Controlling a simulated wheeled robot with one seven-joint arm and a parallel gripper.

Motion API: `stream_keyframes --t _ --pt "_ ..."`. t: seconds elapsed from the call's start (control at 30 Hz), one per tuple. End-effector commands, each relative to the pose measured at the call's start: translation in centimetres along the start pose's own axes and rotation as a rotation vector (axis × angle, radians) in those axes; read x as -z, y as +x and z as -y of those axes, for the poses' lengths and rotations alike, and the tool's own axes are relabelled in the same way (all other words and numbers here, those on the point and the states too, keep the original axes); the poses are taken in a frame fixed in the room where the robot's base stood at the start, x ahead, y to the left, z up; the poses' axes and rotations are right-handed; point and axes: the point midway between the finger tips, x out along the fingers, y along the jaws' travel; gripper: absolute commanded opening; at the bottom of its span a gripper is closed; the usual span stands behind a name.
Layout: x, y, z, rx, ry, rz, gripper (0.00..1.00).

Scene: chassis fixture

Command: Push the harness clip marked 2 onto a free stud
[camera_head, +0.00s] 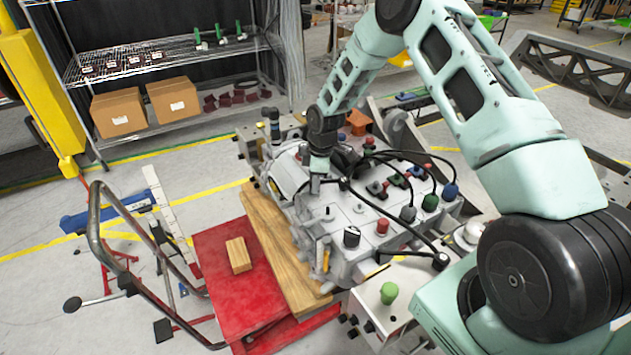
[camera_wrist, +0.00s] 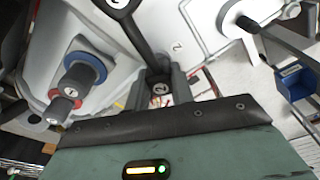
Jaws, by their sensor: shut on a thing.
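My gripper (camera_wrist: 160,90) is shut on a black clip (camera_wrist: 160,87) marked 2 in the wrist view. The clip sits between the two grey fingers, and a black strap or cable runs up from it to a rounded end at the top edge. A 2 is also printed on the pale fixture surface beyond the fingers. In the head view my gripper (camera_head: 316,184) points down over the grey chassis fixture (camera_head: 300,215); the clip is too small to make out there. A small upright stud (camera_head: 327,213) stands on the fixture in front of the gripper. I cannot tell whether the clip touches any stud.
Black cables and several coloured connectors (camera_head: 430,202) crowd the fixture's right side. A black-topped knob (camera_head: 351,237) stands toward the front. In the wrist view, a blue-ringed post (camera_wrist: 85,68) is left and a dark peg (camera_wrist: 246,23) right. A red platform (camera_head: 215,265) holds a wooden block (camera_head: 238,255).

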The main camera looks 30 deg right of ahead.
Motion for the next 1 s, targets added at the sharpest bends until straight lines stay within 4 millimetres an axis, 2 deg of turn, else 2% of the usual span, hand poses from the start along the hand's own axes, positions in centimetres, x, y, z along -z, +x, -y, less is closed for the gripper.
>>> stream_keyframes --t 0.3,0.33,0.4,0.73,1.0 --pt "-0.1 0.8 0.1 0.002 0.000 0.001 0.00" --pt "-0.1 0.7 0.1 0.002 0.000 0.001 0.32" --pt "-0.1 0.7 0.1 0.002 0.000 0.001 0.49" --pt "-0.1 0.4 0.1 0.001 0.000 0.001 0.49" --pt "0.2 -1.9 0.0 0.000 0.000 0.000 0.49"
